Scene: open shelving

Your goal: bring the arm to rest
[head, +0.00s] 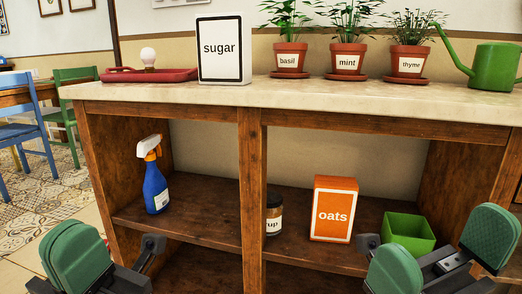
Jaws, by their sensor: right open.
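My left gripper (80,258) is at the lower left, in front of the shelving. Its green padded end shows from behind, and the gap between its fingers is hidden. My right gripper (443,256) is at the lower right, in front of the shelf. Its two green fingers are spread apart, with nothing seen between them. Neither gripper is seen touching an object.
The wooden shelving holds a spray bottle (156,178), a syrup jar (274,214) partly behind the post, an oats box (334,209) and a green bin (408,235). On the countertop (300,95) stand a red tray (120,76) with a bulb, a sugar box (223,48), potted herbs and a watering can (495,66).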

